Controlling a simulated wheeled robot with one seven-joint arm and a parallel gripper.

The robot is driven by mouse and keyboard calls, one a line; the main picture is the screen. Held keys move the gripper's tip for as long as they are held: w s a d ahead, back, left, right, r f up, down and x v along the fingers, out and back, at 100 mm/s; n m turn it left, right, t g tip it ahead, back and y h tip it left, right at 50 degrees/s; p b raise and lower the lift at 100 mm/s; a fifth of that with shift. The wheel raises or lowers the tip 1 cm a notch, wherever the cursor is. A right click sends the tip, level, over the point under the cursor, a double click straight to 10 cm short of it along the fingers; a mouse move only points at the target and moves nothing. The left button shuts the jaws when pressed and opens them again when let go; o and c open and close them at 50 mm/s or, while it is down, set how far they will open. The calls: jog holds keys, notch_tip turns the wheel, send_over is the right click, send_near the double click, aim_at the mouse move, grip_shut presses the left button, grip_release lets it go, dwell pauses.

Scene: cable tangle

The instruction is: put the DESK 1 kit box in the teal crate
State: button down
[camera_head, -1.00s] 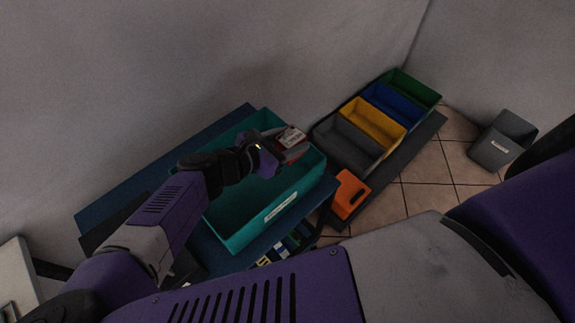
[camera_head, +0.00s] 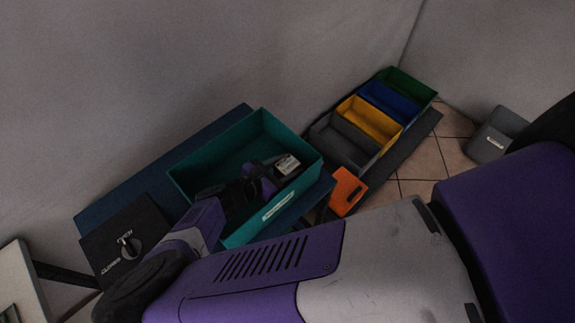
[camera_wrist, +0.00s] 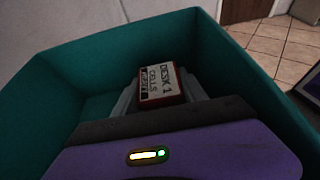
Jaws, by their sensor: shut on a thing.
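The DESK 1 kit box (camera_wrist: 163,84) is a small box with a white label reading "DESK 1 CELLS" and reddish edges. It also shows in the head view (camera_head: 287,164), inside the teal crate's outline near its right end. My gripper (camera_head: 268,175) is shut on the box and reaches down into the teal crate (camera_head: 190,176). In the wrist view the crate's walls (camera_wrist: 62,75) rise around the gripper and box. Whether the box touches the crate floor cannot be told. The fingertips are mostly hidden by the box and the wrist.
The crate stands on a dark blue bench (camera_head: 100,208) against the wall. A black box with a knob (camera_head: 125,243) is at its left. Grey, yellow (camera_head: 368,122), blue and green bins stand at the right, with an orange thing (camera_head: 347,190) in front. A grey bin (camera_head: 492,140) stands on the tiled floor.

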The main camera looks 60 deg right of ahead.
jog(key=c, duration=0.6)
grip_release()
jog(key=shift+r, duration=0.15)
jog(key=b+v, duration=0.3)
jog(key=v, duration=0.9)
